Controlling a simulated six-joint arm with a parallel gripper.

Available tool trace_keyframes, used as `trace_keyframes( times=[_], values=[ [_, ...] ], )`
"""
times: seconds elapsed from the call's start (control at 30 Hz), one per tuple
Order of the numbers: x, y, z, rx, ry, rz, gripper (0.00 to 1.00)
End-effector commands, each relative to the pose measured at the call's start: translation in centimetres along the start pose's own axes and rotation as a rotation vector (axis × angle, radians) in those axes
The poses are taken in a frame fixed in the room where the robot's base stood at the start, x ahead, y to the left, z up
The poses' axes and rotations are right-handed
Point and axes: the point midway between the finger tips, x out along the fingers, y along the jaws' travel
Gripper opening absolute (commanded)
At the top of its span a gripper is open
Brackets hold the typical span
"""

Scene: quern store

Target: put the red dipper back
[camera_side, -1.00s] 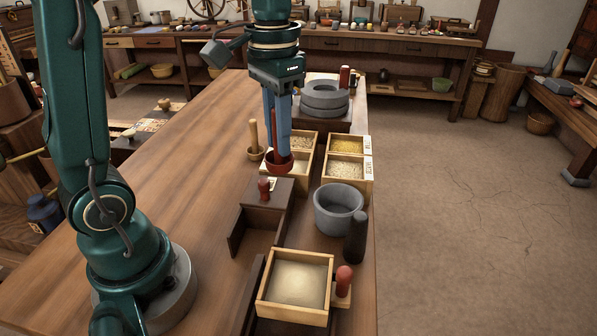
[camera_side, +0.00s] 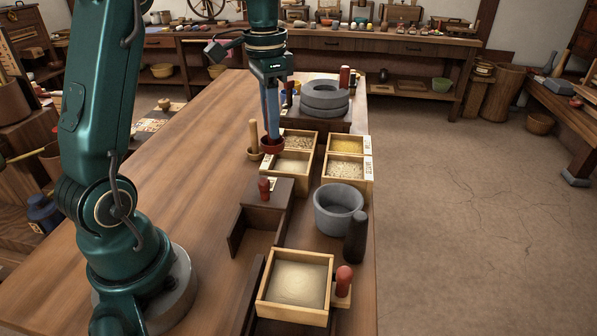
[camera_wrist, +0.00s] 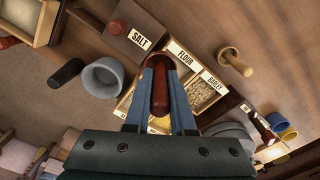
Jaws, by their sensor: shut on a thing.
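My gripper (camera_side: 271,134) is shut on the red dipper (camera_side: 272,146), which hangs upright between the blue fingers with its bowl down. In the side view the bowl shows at the left edge of the left grain bins, just right of a pale wooden dipper (camera_side: 253,140). Its height above the table is hard to tell. The labels FLOUR (camera_wrist: 181,53) and BARLEY (camera_wrist: 214,82) show on the bins.
Four-part grain bins (camera_side: 345,160) stand right of my gripper. Stacked millstones (camera_side: 325,97) are behind them. A grey mortar (camera_side: 338,212), a dark pestle (camera_side: 355,238), a dark box with red knob (camera_side: 262,215) and a flour tray (camera_side: 263,296) are in front. The table's left is clear.

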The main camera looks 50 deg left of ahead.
Motion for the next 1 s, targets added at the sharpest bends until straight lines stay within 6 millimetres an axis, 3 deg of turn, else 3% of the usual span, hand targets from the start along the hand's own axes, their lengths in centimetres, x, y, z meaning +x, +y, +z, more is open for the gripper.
trace_keyframes(
  times=[0.03,0.1,0.3,1.0],
  values=[
    [0.7,-2.0,0.6,-0.027,-0.003,0.002,0.00],
    [1.5,-4.2,1.4,-0.059,-0.001,0.001,0.00],
    [3.0,-7.6,3.7,-0.167,0.002,-0.001,0.00],
    [11.2,-8.2,4.6,-0.201,0.003,-0.001,0.00]
  ],
)
